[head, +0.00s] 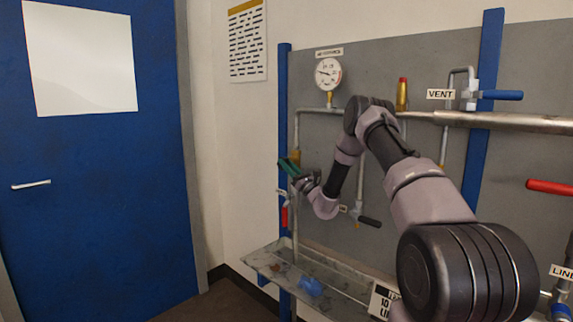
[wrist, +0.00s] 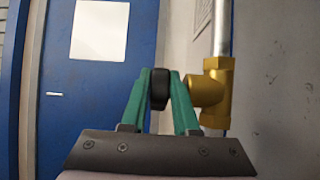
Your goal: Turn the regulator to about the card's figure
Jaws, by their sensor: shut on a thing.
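The regulator shows in the wrist view as a brass body (wrist: 217,92) on a vertical pipe, with a black knob (wrist: 159,88) on its left side. My gripper (wrist: 160,78) has its green fingers on both sides of the knob and is shut on it. In the head view my gripper (head: 289,165) is at the left pipe of the panel and mostly hides the regulator. A round white gauge (head: 328,73) is above; its needle is too small to read exactly. A white card (head: 383,300) at the bottom shows "10"; my arm hides part of it.
A grey tray (head: 262,262) with a blue cloth-like item (head: 310,286) lies below. A vent valve with a blue handle (head: 500,95), a red handle (head: 549,187) and a black-handled valve (head: 370,221) are on the pipework. A blue door (head: 90,160) stands left, with free floor before it.

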